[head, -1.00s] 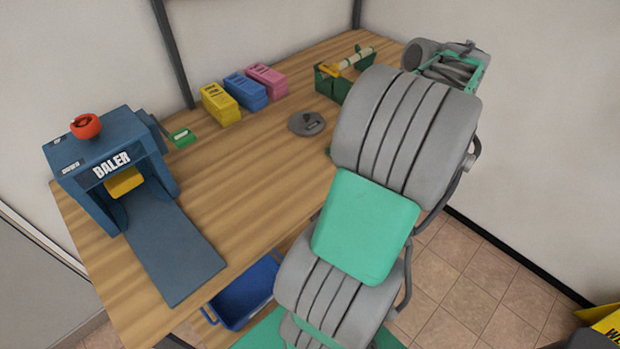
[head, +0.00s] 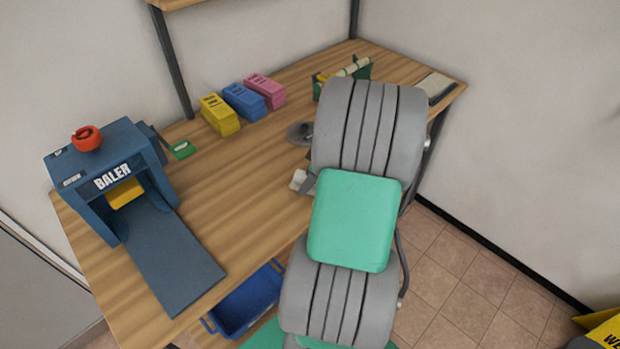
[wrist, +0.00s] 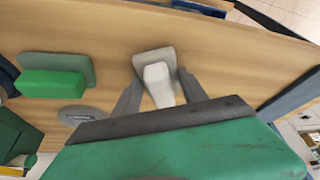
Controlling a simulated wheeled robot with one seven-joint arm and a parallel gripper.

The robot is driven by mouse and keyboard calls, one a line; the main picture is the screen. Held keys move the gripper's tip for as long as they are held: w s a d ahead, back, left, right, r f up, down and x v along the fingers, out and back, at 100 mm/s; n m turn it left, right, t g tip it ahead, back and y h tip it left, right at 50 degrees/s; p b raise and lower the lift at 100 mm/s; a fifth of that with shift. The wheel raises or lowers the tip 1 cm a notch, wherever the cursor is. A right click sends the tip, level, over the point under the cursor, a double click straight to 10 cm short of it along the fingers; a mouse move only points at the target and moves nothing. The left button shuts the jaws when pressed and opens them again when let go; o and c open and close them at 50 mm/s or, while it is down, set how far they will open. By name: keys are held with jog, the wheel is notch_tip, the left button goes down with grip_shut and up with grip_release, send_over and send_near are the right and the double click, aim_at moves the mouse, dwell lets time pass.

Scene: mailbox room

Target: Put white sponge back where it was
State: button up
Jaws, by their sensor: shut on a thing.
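The white sponge (wrist: 158,82) is between my gripper's two grey fingers (wrist: 161,92) in the wrist view. My gripper is shut on it. A flat beige piece (wrist: 148,60) shows just behind the sponge, over the wooden table; I cannot tell whether the two touch. In the head view a small white piece (head: 298,179) shows at my gripper's tip, left of my arm and over the table's middle. Most of my gripper is hidden there by my arm.
A green block (wrist: 52,84) on a grey-green plate and a grey disc (wrist: 82,115) lie nearby. The blue baler (head: 115,180) stands left. Yellow, blue and pink stacks (head: 244,98) line the back. A blue bin (head: 245,300) is below the table edge. The table between baler and arm is clear.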

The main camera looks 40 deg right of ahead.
jog(key=shift+f, duration=0.15)
jog(key=shift+f, duration=0.2)
jog(key=o, duration=1.2)
jog(key=shift+r, duration=0.1)
jog(key=v, duration=1.2)
jog(key=w+a+r+m+g+h, duration=0.1)
jog(key=w+a, duration=0.1)
jog(key=a, duration=0.7)
jog(key=w+a+r+m, duration=0.1)
jog(key=w+a, duration=0.2)
jog(key=a, duration=0.7)
jog(key=s+a+m, duration=0.1)
jog(key=a, duration=0.2)
jog(key=s+a, duration=0.2)
jog(key=a, duration=0.2)
jog(key=s+a+m, duration=0.1)
jog(key=s+a, duration=0.1)
jog(key=a, duration=0.1)
jog(key=shift+s+a+f+m+h, duration=0.25)
jog(key=shift+a+f+m+h, duration=0.05)
jog(key=shift+h, duration=0.1)
